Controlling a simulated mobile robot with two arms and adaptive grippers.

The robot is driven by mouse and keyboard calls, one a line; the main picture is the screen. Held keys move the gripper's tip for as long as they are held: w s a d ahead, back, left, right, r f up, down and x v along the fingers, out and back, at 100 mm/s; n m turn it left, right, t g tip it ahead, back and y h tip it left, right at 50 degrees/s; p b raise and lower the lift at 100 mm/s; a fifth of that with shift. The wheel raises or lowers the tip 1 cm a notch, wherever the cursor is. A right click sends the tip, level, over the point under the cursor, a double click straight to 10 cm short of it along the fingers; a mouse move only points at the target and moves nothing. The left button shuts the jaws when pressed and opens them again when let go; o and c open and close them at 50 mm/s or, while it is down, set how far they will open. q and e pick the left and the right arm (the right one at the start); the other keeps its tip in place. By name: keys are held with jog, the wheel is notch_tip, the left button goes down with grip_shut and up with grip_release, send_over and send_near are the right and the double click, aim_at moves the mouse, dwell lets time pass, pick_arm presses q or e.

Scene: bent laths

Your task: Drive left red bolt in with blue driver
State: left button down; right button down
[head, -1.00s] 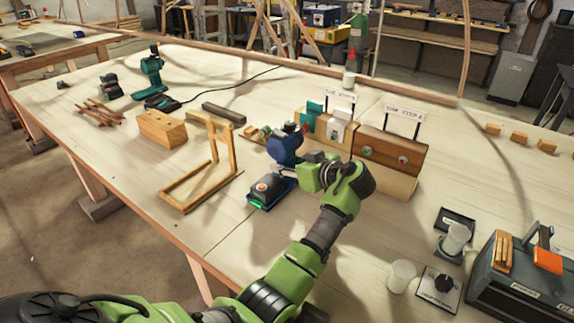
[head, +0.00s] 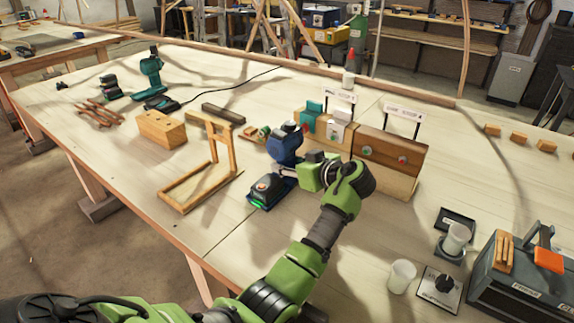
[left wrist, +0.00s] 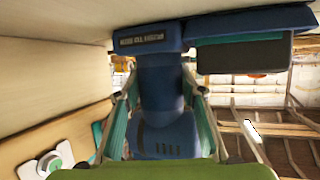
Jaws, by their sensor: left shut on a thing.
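My left gripper (head: 308,173) is shut on the blue driver (head: 285,149), which it holds up above the bench. In the left wrist view the driver's blue body (left wrist: 162,95) lies between the two teal fingers (left wrist: 160,132). A brown board (head: 385,149) on a pale wood block stands to the right of the driver. The driver is apart from both bolts. The driver's tip is hard to make out. My right gripper is not in view.
A black-and-blue charger-like base (head: 268,189) sits below the driver. A wooden frame (head: 205,175) and a wood block (head: 161,129) are to the left. Teal and white blocks (head: 338,130) stand beside the board. Cups (head: 402,276) and a grey toolbox (head: 520,285) are at lower right.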

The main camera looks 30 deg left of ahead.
aim_at(287, 156)
pick_arm(q)
jog(key=shift+r, duration=0.35)
jog(key=shift+s+p, duration=0.35)
jog(key=shift+s+a+p, duration=0.15)
jog(key=shift+s+p, duration=0.4)
jog(key=shift+s, duration=0.6)
jog(key=shift+r+p, duration=1.2)
jog(key=shift+r, duration=0.8)
